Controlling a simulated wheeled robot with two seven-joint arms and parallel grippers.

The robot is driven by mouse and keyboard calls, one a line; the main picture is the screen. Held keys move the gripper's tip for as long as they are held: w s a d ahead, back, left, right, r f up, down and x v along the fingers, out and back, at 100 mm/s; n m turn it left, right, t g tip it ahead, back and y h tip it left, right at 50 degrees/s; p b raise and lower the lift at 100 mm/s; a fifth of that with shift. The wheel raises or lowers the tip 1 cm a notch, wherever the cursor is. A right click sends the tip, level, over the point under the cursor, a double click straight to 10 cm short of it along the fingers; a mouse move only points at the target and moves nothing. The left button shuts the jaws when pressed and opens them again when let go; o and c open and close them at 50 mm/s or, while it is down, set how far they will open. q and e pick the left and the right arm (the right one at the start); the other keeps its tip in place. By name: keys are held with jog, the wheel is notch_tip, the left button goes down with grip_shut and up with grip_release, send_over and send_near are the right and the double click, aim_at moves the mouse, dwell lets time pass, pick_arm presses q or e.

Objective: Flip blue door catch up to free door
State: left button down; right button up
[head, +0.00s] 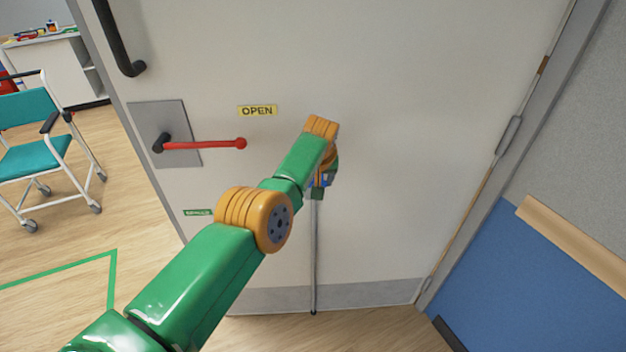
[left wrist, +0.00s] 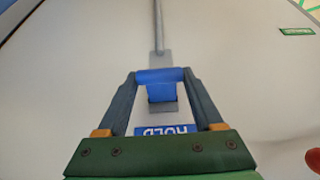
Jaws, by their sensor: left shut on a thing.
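The blue door catch (left wrist: 160,77) sits on a grey metal plate on the pale door (head: 420,150). In the left wrist view my left gripper (left wrist: 159,80) is shut on the catch, one finger at each end of it. A thin metal rod (head: 314,255) runs from the catch plate down the door to the floor. In the head view my left gripper (head: 319,189) is low in front of the door and mostly hides the catch. A blue label reading HOLD (left wrist: 167,130) appears upside down near the gripper's base. My right gripper is not in view.
A red lever handle (head: 205,144) and a yellow OPEN label (head: 257,111) are on the door's left side. A dark pull handle (head: 118,40) is above. A teal wheeled chair (head: 35,135) stands beyond the door's left edge. A blue wall panel (head: 530,280) is at right.

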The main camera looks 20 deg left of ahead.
pick_arm(q)
jog(key=shift+s+d, duration=0.1)
jog(key=shift+s, duration=0.05)
jog(key=shift+c, duration=1.4)
grip_release()
jog(key=shift+o, duration=0.8)
jog(key=shift+s+r+p, duration=0.1)
jog(key=shift+r+p, duration=0.8)
jog(key=shift+r, duration=0.05)
jog(key=v, duration=0.5)
jog(key=shift+s+d+b, duration=0.2)
jog(key=shift+s+b, duration=0.05)
jog(key=shift+b, duration=0.05)
